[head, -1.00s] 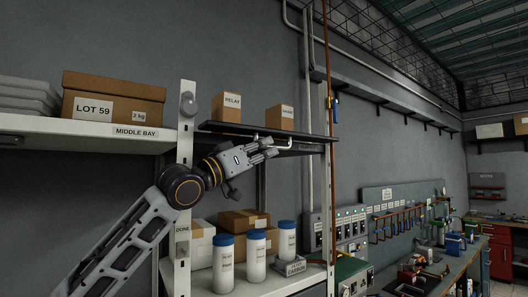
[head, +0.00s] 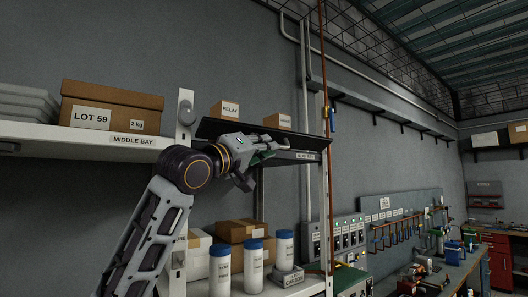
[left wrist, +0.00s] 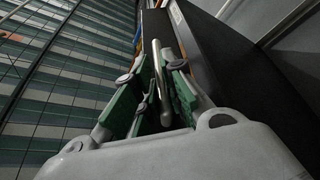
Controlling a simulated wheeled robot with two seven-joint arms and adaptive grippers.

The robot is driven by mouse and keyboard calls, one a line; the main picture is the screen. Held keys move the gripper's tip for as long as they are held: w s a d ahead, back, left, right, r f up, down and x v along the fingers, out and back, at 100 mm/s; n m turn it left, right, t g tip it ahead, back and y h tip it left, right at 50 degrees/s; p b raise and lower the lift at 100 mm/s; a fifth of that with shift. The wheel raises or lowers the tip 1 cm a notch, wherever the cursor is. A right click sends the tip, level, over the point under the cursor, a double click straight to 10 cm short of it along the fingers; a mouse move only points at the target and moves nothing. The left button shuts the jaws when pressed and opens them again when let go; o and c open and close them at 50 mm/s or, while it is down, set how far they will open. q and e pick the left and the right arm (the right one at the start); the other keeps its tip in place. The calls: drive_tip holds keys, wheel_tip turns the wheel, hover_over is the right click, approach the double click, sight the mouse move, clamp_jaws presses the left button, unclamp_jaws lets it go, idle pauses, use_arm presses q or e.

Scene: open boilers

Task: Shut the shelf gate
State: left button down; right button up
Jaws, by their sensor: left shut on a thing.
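The shelf gate (head: 212,128) is a long dark panel along the front of the upper right shelf bay. It is tilted, and its dark face shows below the two small boxes. My left gripper (head: 266,146) is at the front of the gate, shut on its metal bar handle. The left wrist view shows the handle (left wrist: 160,72) between the green-padded fingers, with the dark gate panel (left wrist: 225,80) close beside them on the right. The gripper hides part of the gate in the head view. My right gripper is not in view.
A small RELAY box (head: 225,109) and another small box (head: 278,121) stand behind the gate. White shelf posts (head: 186,108) flank the bay. Below are blue-capped bottles (head: 253,270) and cartons (head: 240,231). A large LOT 59 box (head: 111,105) sits at left.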

sight(260, 127)
use_arm(q)
wheel_tip(260, 127, up, 4)
drive_tip(key=n+y, duration=0.1)
drive_tip(key=n, duration=0.3)
drive_tip(key=n+y, duration=0.2)
drive_tip(key=n, duration=0.1)
drive_tip(key=shift+f+n, duration=0.2)
drive_tip(key=shift+n, duration=0.2)
drive_tip(key=n, duration=0.1)
drive_tip(key=r+n+g, duration=0.1)
drive_tip(key=n+y, duration=0.1)
drive_tip(key=shift+w+a+r+g, duration=0.2)
drive_tip(key=shift+w+a+g, duration=0.1)
drive_tip(key=shift+w, duration=0.1)
drive_tip(key=shift+w+a+r+n+g, duration=0.15)
drive_tip(key=shift+w+n, duration=0.05)
drive_tip(key=shift+n, duration=0.3)
drive_tip(key=shift+w+a+r+n+g, duration=0.1)
drive_tip(key=shift+w+r+n+g, duration=0.1)
drive_tip(key=shift+n, duration=0.3)
drive_tip(key=c, duration=1.8)
unclamp_jaws()
drive_tip(key=shift+a, duration=0.1)
